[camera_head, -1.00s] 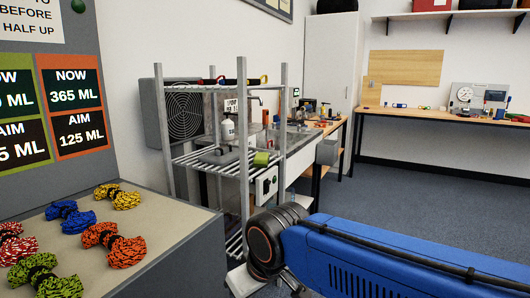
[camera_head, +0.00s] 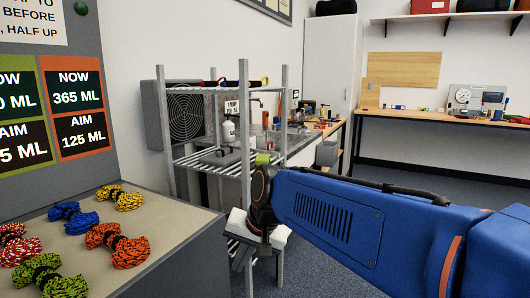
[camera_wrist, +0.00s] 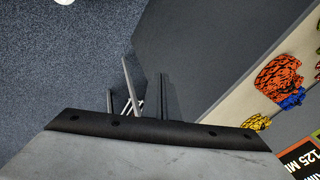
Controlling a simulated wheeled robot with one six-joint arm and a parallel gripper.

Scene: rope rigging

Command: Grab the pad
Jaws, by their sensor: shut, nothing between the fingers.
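The pad (camera_head: 263,159) looks like a small yellow-green block on the wire shelf of the metal rack (camera_head: 245,130). My arm partly covers it in the head view. I cannot make out the pad in the wrist view. My gripper shows in the wrist view as two thin dark fingers (camera_wrist: 161,97), close together with nothing between them. In the head view, my wrist is in front of the rack's lower right side, below the pad's level; the fingertips are not clear there.
A grey counter (camera_head: 150,235) with several coloured rope bundles (camera_head: 102,237) stands at the left. A wall fan (camera_head: 183,118) and a sink bench (camera_head: 300,140) are behind the rack. A workbench (camera_head: 430,118) runs along the far wall. Blue carpet (camera_wrist: 75,60) is open to the right of the rack.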

